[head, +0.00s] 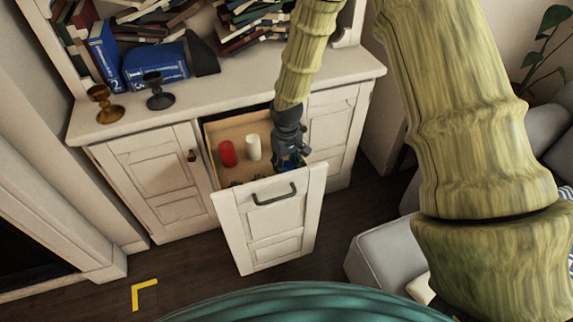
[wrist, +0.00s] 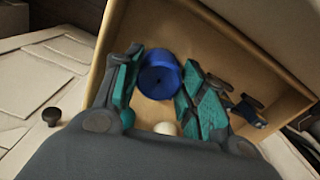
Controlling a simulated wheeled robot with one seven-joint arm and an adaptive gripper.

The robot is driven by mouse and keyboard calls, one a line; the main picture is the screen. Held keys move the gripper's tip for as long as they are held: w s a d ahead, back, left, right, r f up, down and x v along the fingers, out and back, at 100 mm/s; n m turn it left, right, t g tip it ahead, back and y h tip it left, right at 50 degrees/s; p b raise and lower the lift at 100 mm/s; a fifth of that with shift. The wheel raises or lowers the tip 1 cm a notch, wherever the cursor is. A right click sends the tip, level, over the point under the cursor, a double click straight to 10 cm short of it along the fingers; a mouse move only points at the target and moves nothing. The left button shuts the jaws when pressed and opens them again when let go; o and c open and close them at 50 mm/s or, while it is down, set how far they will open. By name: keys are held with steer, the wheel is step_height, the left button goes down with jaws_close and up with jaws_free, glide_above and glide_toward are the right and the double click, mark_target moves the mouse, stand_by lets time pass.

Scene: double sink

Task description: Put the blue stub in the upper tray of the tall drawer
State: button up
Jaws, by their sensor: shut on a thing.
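The tall drawer (head: 270,222) is pulled out of the white cabinet. Its upper tray (head: 232,130) shows a pale wooden floor and walls, also seen in the wrist view (wrist: 215,60). My gripper (head: 290,156) reaches down into the right side of the tray's opening. In the wrist view its teal-padded fingers are shut on the blue stub (wrist: 159,75), a short cylinder seen end-on over the tray floor. In the head view only a little blue shows at the fingertips. I cannot tell whether the stub touches the floor.
A red candle (head: 227,153) and a white candle (head: 253,147) stand in the tray, left of my gripper. Small dark items (wrist: 248,108) lie near the tray's edge. Two goblets (head: 105,104) (head: 159,92) and blue books (head: 155,66) stand on the cabinet top.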

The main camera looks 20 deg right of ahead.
mark_target(286, 166)
steer(key=shift+f, duration=0.1)
steer(key=o, duration=1)
steer(key=shift+o, duration=0.2)
step_height(286, 166, up, 12)
